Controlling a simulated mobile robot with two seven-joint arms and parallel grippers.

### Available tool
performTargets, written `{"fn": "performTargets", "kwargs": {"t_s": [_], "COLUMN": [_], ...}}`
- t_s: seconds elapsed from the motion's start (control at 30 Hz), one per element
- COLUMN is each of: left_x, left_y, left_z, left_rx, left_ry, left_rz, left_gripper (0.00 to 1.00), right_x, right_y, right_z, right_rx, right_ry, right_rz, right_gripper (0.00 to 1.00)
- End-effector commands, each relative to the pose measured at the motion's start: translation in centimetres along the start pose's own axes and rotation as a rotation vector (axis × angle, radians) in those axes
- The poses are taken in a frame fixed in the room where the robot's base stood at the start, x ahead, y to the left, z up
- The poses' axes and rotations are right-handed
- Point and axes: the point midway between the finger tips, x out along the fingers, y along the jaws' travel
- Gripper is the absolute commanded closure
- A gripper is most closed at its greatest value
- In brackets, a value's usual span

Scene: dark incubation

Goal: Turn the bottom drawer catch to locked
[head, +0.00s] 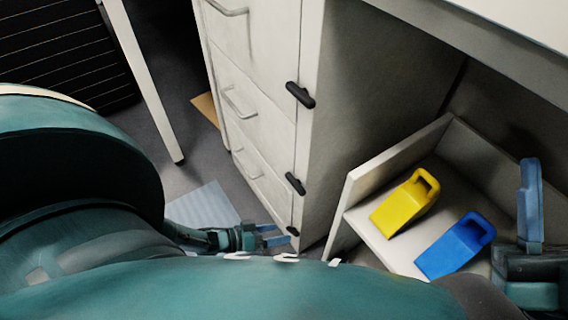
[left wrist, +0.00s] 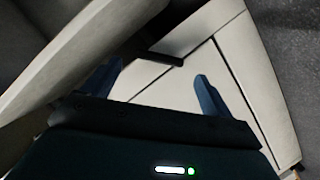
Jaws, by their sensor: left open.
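The white drawer cabinet (head: 262,120) has three stacked drawers with bar handles. Black catches sit along its right front edge: an upper catch (head: 300,95), a middle catch (head: 296,183) and the bottom drawer catch (head: 293,230), which shows small. My left gripper (head: 275,236) is low by the bottom drawer, just left of the bottom catch, open and empty. In the left wrist view its blue fingers (left wrist: 155,85) are apart, with a black catch (left wrist: 160,58) beyond and between them. My right gripper (head: 530,200) is at the right edge; its opening is unclear.
A white open shelf bin (head: 390,158) right of the cabinet holds a yellow scoop-like object (head: 405,203) and a blue one (head: 456,245). A white tabletop edge (head: 480,30) overhangs it. A table leg (head: 150,90) stands left. A pale striped sheet (head: 203,205) lies on the floor.

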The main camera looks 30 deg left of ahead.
Motion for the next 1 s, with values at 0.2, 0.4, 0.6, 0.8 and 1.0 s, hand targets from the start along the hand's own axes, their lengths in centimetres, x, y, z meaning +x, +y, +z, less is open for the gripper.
{"fn": "performTargets", "kwargs": {"t_s": [0.2, 0.4, 0.6, 0.8, 1.0], "left_x": [2.8, 3.4, 3.4, 3.4, 3.4], "left_y": [-0.1, 0.0, 0.0, 0.0, 0.0], "left_z": [0.1, 0.0, 0.0, 0.0, 0.0], "left_rx": [0.001, 0.0, 0.0, 0.0, 0.0], "left_ry": [0.0, 0.0, 0.0, 0.0, 0.0], "left_rz": [0.0, 0.0, 0.0, 0.0, 0.0], "left_gripper": [0.15, 0.15, 0.15, 0.32, 0.48], "right_x": [0.2, 0.3, 0.3, 0.3, 0.3], "right_y": [0.1, 0.2, 0.2, 0.2, 0.2], "right_z": [-0.7, -1.0, -1.0, -1.0, -1.0], "right_rx": [-0.046, -0.056, -0.055, -0.055, -0.054], "right_ry": [0.071, 0.087, 0.087, 0.086, 0.086], "right_rz": [-0.008, -0.01, -0.009, -0.009, -0.009], "right_gripper": [0.64, 0.64, 0.64, 0.64, 0.64]}}
